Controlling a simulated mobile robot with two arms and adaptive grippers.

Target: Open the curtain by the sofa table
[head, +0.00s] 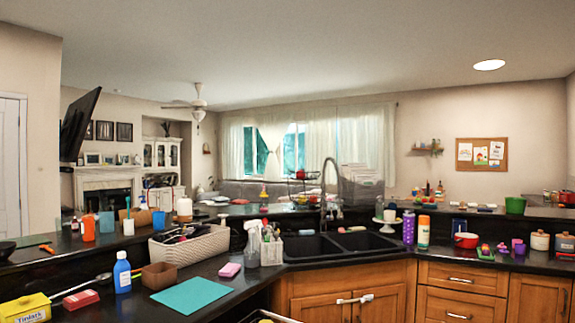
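White sheer curtains (345,140) hang over the wide window on the far wall, beyond the counter. They cover most of the window, and blue-green outdoor patches (291,150) show through gaps in the left half. A grey sofa (238,188) stands below the window, partly hidden by the raised counter and the things on it. I cannot make out a sofa table clearly. Neither of my grippers shows in the head view.
A dark L-shaped counter with a double sink (340,246) lies between me and the living area. A woven basket (190,248), bottles and cups crowd it. Wooden cabinets (458,290) stand below. A fireplace (106,185) is at the far left.

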